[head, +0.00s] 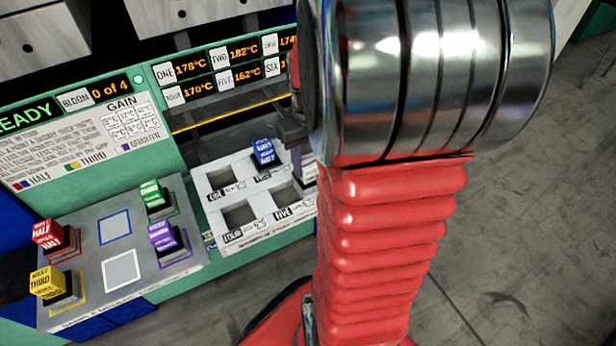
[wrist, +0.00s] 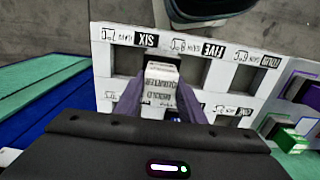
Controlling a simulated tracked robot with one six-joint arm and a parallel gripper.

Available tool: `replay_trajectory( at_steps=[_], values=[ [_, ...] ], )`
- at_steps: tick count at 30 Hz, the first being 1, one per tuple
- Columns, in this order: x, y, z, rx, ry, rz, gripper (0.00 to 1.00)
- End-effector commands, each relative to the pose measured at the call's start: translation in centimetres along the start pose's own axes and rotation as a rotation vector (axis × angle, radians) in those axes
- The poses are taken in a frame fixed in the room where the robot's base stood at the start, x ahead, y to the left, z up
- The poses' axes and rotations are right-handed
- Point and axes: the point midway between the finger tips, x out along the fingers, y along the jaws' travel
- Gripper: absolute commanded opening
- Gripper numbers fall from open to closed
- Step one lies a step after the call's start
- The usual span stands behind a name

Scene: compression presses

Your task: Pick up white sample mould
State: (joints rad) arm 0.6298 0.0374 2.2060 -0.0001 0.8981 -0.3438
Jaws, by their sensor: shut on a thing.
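The white sample mould (wrist: 161,85), a block with dark lettering on its face, is between the purple fingers of my gripper (wrist: 160,100) in the wrist view. My gripper is shut on it. The mould is over the white slotted tray (wrist: 102,82), near the slots labelled six and five. I cannot tell whether it touches the tray or is above it. In the head view my red arm hides the mould and most of my gripper (head: 297,135).
A blue mould (head: 264,152) sits in the tray's slot two. Red (head: 47,233), yellow (head: 46,281), green (head: 150,193) and purple (head: 162,236) moulds stand on the grey stand (head: 88,307) at the left. Its white-outlined square (head: 122,271) and blue-outlined square (head: 115,225) are empty.

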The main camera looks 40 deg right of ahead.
Motion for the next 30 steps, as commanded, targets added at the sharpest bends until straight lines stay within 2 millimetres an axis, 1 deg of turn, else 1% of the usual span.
replay_trajectory(
  at_steps=[1, 2, 11, 30],
  values=[
    [0.00, -0.01, 0.00, 0.000, 0.000, 0.000, 0.23],
    [0.00, -0.01, 0.00, 0.000, 0.000, 0.000, 0.21],
    [0.00, -0.02, 0.00, -0.001, 0.000, 0.000, 0.00],
    [-0.15, -0.01, -0.07, -0.001, 0.002, 0.001, 0.00]
  ],
)
